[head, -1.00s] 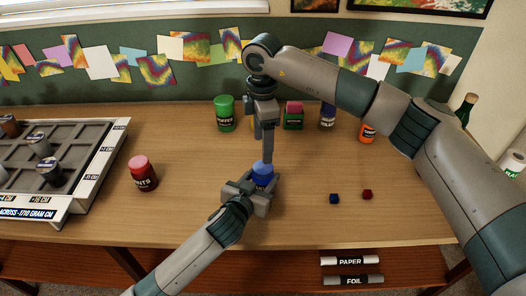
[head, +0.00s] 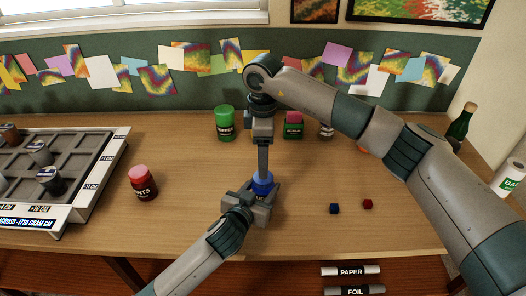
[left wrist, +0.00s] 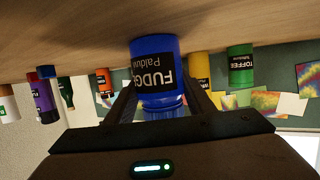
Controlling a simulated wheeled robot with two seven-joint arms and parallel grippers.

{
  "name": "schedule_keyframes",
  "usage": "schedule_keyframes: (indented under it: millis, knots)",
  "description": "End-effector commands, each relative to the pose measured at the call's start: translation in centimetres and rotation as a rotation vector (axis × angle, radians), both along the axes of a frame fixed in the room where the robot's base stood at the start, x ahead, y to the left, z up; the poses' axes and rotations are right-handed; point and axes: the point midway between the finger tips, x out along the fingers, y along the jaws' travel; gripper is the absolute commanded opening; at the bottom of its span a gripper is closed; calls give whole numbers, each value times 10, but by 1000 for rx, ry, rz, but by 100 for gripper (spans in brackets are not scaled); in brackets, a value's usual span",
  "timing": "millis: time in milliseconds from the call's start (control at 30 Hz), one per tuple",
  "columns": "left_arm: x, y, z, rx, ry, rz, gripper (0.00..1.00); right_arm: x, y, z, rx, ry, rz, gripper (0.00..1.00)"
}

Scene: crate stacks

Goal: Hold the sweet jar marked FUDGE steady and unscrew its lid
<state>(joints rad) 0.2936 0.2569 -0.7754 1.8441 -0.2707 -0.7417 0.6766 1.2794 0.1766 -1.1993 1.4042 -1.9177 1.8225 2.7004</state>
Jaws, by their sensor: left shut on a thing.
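The blue FUDGE jar (head: 262,187) stands on the table in front of me, with FUDGE on its black label in the left wrist view (left wrist: 157,75). Its blue ridged lid (left wrist: 165,112) shows below the label there, as that view is upside down. My left gripper (head: 252,200) is shut around the jar's body, one finger on each side. My right gripper (head: 263,170) points straight down over the lid, its tips at or just above it. I cannot tell whether its fingers are open or touching the lid.
A red jar (head: 143,184) and a grey compartment tray (head: 90,190) stand to the left. A green jar (head: 225,123) and a pink-lidded jar (head: 293,125) stand behind. Two small cubes, blue (head: 334,208) and red (head: 367,204), lie to the right on clear table.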

Motion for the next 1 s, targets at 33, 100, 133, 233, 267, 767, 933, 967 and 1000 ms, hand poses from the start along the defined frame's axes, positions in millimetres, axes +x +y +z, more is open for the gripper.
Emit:
schedule_keyframes:
  millis: [33, 100, 133, 233, 267, 767, 933, 967, 1000]
  knots:
    - [0, 0, 0, 0, 1, 0, 0, -1, 0, -7, 0, 3, 0, 64]
    - [0, 0, 0, 0, 1, 0, 0, -1, 0, -16, -1, 3, 0, 64]
    - [0, 0, 0, 0, 1, 0, 0, -1, 0, -20, -1, 3, 0, 64]
    - [0, 0, 0, 0, 1, 0, 0, -1, 0, -34, -1, 3, -1, 64]
    - [0, 0, 0, 0, 1, 0, 0, -1, 0, -37, -1, 3, -1, 64]
    - [0, 0, 0, 0, 1, 0, 0, 0, 0, -63, 0, 1, 1, 64]
    - [0, 0, 0, 0, 1, 0, 0, 0, 0, -63, 0, 1, 1, 52]
    - [0, 0, 0, 0, 1, 0, 0, 0, 0, -62, 0, 1, 1, 45]
    - [0, 0, 0, 0, 1, 0, 0, 0, 0, -62, 0, 1, 1, 36]
